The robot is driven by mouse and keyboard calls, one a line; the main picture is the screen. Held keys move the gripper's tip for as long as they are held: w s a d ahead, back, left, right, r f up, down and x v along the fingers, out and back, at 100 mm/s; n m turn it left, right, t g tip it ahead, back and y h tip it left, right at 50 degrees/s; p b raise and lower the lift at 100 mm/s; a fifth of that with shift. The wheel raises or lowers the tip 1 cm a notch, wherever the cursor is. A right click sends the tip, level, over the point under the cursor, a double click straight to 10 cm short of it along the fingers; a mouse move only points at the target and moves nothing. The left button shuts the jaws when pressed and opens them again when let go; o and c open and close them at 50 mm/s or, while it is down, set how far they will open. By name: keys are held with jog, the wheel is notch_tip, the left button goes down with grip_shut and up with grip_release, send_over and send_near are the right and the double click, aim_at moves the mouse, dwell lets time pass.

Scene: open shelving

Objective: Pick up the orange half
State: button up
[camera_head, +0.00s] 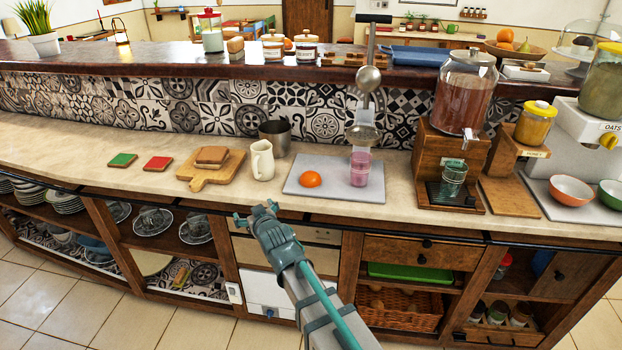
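The orange half (310,179) is a small, bright orange dome. It sits on the left part of a grey mat (333,188) on the counter. My gripper (257,215) is in front of the counter's front edge, below and to the left of the orange half and apart from it. Its two fingers are spread, with nothing seen between them.
A glass with pink contents (359,168) stands on the mat, right of the orange half, under a metal press (367,79). A white jug (262,161) and metal cup (276,138) stand to the left. A wooden drink dispenser (449,161) stands right.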

jog(key=w+d+r+m+t, duration=0.1)
jog(key=d+r, duration=0.2)
jog(key=d, duration=0.2)
jog(key=m+t+h+p, duration=0.2)
jog(key=m+h+p, duration=0.1)
send_near(311, 177)
jog(key=x, duration=0.2)
jog(key=p+x, duration=0.1)
jog(key=x, duration=0.1)
jog(key=shift+w+d+r, duration=0.25)
jog(key=shift+r, duration=0.15)
jog(key=shift+a+f+p+x, duration=0.2)
jog(key=shift+p+x, duration=0.25)
jog(key=shift+x, duration=0.9)
jog(key=shift+a+f+p+x, duration=0.15)
jog(key=shift+p+x, duration=0.25)
jog(key=shift+x, duration=1)
jog(key=shift+s+d, duration=0.1)
jog(key=shift+s, duration=0.1)
jog(key=c, duration=1.3)
